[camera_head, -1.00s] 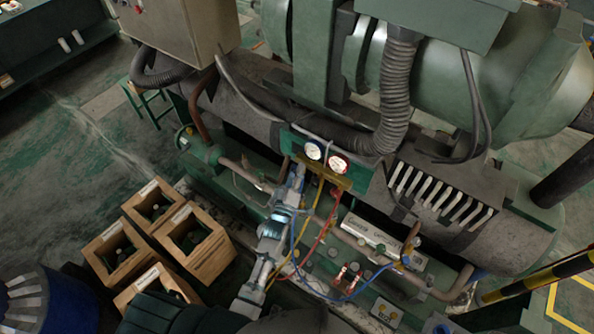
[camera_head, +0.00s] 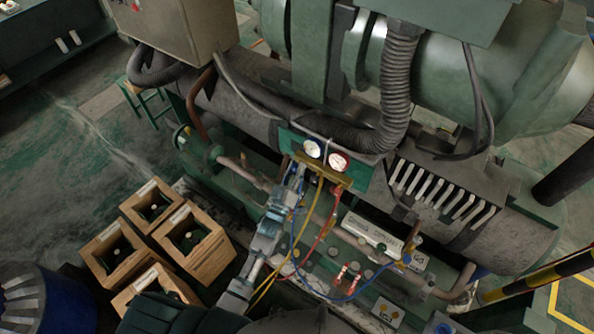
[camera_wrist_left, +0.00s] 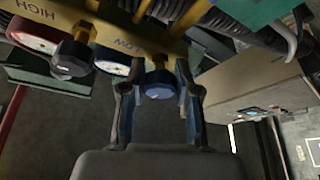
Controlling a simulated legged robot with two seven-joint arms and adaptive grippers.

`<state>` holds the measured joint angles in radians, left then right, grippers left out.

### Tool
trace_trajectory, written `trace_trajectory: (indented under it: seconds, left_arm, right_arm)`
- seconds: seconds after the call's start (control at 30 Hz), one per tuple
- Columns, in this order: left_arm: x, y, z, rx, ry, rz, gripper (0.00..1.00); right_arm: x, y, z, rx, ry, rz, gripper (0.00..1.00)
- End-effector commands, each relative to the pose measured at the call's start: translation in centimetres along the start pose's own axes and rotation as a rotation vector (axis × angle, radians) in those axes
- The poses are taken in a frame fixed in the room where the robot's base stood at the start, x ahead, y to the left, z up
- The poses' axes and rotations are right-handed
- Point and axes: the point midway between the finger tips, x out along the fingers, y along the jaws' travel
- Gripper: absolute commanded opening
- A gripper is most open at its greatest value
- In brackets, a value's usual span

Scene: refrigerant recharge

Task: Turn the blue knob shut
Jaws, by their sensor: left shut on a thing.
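The blue knob (camera_wrist_left: 160,85) hangs under the yellow manifold bar (camera_wrist_left: 150,38) in the left wrist view. My left gripper (camera_wrist_left: 157,92) has a finger on each side of it and is shut on it. In the head view my left gripper (camera_head: 296,176) is at the left end of the yellow manifold bar (camera_head: 325,174), and the knob there is too small to make out. The blue-rimmed gauge (camera_head: 312,149) and the red-rimmed gauge (camera_head: 338,162) sit above the bar. My right gripper is not in view.
A dark knob (camera_wrist_left: 72,58) is on the bar beside the held one. Yellow, red and blue hoses (camera_head: 355,292) hang below the manifold. Pipes and a large green machine (camera_head: 520,85) surround it. Wooden crates (camera_head: 193,243) stand on the floor at left.

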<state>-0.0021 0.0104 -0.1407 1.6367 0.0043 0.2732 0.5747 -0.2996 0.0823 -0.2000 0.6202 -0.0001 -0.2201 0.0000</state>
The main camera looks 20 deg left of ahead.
Motion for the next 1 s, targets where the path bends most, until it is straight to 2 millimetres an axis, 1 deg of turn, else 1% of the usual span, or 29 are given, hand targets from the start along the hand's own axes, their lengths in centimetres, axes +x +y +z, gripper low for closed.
trace_trajectory:
  seconds: [0.03, 0.1, 0.5, 1.0]
  left_arm:
    - [0.2, -0.1, -0.4, 0.046, 0.009, 0.021, 0.0]
    - [0.2, -0.1, -0.5, 0.108, 0.012, 0.047, 0.0]
    - [0.3, 0.0, -0.7, 0.46, 0.015, 0.193, 0.0]
    - [0.4, 0.2, -1.0, 0.899, 0.019, 0.373, 0.0]
  right_arm:
    - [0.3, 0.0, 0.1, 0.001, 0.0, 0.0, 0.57]
    - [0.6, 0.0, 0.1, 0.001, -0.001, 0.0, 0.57]
    - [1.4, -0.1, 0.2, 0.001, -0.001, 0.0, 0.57]
    - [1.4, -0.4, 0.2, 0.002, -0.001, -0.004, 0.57]
